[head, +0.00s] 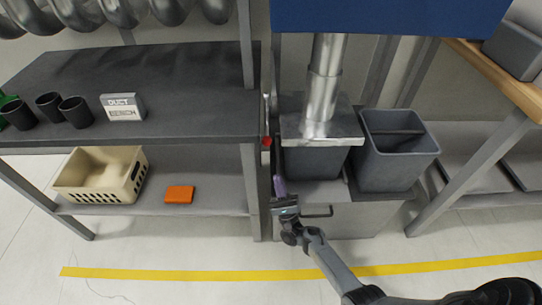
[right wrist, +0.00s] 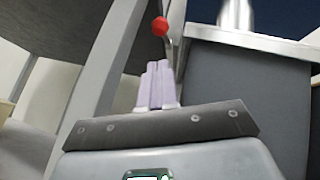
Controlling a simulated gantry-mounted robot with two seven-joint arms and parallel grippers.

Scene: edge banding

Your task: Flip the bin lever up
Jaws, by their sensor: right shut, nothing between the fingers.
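The bin lever's red knob (head: 267,142) shows beside the left side of the lidded dark grey bin (head: 315,162), next to the shelf post. In the right wrist view the red knob (right wrist: 160,26) is just above and beyond my fingertips, with a visible gap in the picture. My right gripper (head: 279,186) is in front of the bin's left edge, its pale fingers pointing towards the knob. In the right wrist view the fingers (right wrist: 157,82) are together and empty. Much of the lever's rod is hidden or too thin to make out. My left gripper is not in view.
A metal pipe (head: 321,85) rises from the bin's metal lid (head: 345,128). An open grey bin (head: 398,160) stands to the right. The shelf's grey post (head: 251,190) is close on the left. A cream basket (head: 100,177) and orange block (head: 179,195) are on the lower shelf.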

